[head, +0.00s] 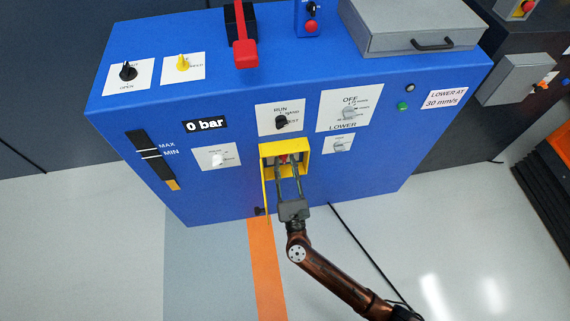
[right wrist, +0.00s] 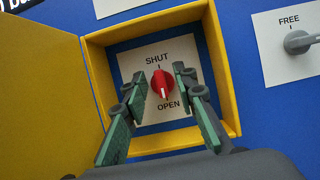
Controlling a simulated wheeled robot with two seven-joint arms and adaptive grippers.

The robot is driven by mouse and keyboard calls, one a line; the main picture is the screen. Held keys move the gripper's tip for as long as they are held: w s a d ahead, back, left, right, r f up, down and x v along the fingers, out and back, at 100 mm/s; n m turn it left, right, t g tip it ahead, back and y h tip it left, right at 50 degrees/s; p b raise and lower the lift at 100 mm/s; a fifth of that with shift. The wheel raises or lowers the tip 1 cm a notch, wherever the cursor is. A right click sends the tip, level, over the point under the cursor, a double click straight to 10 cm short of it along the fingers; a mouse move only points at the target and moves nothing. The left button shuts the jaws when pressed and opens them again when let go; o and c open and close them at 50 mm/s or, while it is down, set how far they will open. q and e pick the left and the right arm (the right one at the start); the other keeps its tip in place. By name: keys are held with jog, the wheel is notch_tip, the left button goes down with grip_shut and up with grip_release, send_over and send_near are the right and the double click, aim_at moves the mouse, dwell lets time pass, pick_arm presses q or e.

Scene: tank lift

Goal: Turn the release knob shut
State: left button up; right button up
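The release knob is red (right wrist: 163,84) and sits on a white plate marked SHUT above and OPEN below, inside a yellow box (right wrist: 98,70). Its white pointer mark faces down toward OPEN. In the head view, the box (head: 300,146) is on the front of the blue cabinet and a bit of the red knob (head: 284,158) shows. My right gripper (head: 286,166) reaches into the box. In the right wrist view its two fingers (right wrist: 160,92) stand open on either side of the knob, with a gap showing at each side. My left gripper is not in view.
The yellow door (right wrist: 45,95) hangs open at the left of the box. Nearby on the blue cabinet (head: 230,110) are a RUN selector (head: 281,122), a grey FREE knob (right wrist: 298,42) and an OFF/LOWER switch (head: 349,112). The display reads 0 bar (head: 206,125).

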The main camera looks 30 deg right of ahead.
jog(key=shift+c, duration=0.7)
grip_shut()
